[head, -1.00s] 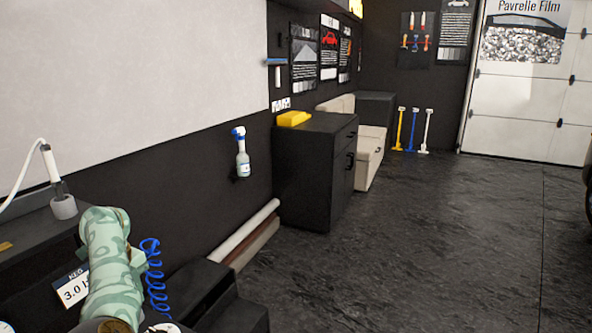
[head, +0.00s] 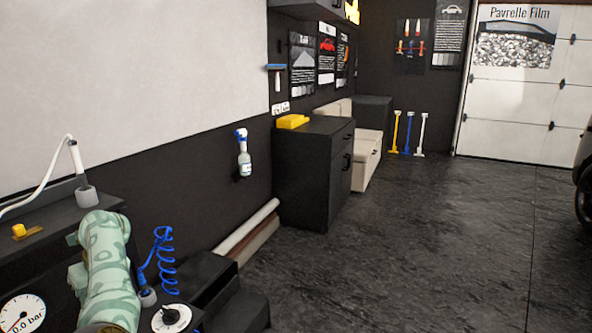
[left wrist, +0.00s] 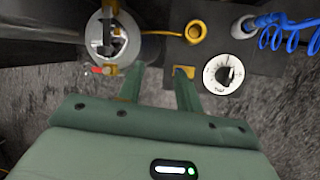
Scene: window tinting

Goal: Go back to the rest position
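My left arm (head: 105,265), with a pale green patterned cover, rises at the lower left of the head view. Its gripper is not distinct there. In the left wrist view the two green fingers of my left gripper (left wrist: 158,80) stand apart with nothing between them. They are over the edge of a dark unit, near a white dial knob (left wrist: 224,74) and a round pale-rimmed fitting (left wrist: 113,52). My right gripper is not in view.
A pressure gauge (head: 22,312), a blue coiled hose (head: 165,262) and a wand in a grey holder (head: 86,196) are close to my left arm. A black cabinet (head: 305,180) stands along the wall. The dark floor (head: 420,240) to the right is clear.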

